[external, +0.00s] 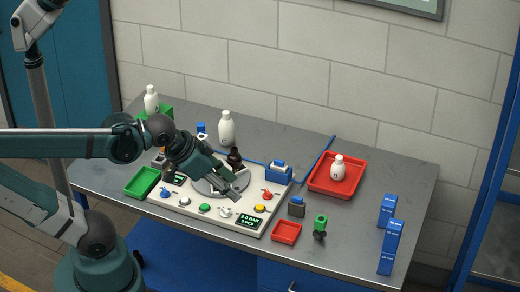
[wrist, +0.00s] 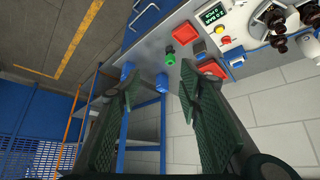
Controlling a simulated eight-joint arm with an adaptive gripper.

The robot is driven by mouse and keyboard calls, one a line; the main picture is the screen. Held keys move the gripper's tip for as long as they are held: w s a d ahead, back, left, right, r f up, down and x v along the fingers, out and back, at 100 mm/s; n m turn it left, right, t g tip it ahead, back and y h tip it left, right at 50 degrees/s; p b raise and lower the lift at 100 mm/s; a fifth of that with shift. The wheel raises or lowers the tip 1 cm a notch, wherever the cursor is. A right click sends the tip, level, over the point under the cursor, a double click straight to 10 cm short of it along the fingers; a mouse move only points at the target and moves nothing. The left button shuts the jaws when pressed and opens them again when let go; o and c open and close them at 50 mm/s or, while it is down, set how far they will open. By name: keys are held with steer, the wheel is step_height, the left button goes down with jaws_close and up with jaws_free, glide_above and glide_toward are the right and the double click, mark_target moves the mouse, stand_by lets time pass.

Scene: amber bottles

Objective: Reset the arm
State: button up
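My gripper (external: 236,190) hangs over the white control panel (external: 190,206) in the external view, with its fingers angled down to the right. In the wrist view my gripper (wrist: 160,72) has its two green-padded fingers wide apart with nothing between them. A dark amber bottle (external: 235,156) stands at the back of the round metal plate (external: 214,186), just behind the gripper. In the wrist view dark bottle shapes (wrist: 278,44) show at the top right.
White bottles stand at the back (external: 226,130), at the far left (external: 152,100) and in a red tray (external: 352,192). A green tray (external: 141,182) is at the left. Blue boxes (external: 392,246) stand near the right edge. A small red bin (external: 286,232) is at the front. The right middle tabletop is mostly clear.

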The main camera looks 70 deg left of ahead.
steer(key=shift+f, duration=0.15)
steer(key=shift+f+b, duration=1.35)
steer(key=shift+b, duration=0.15)
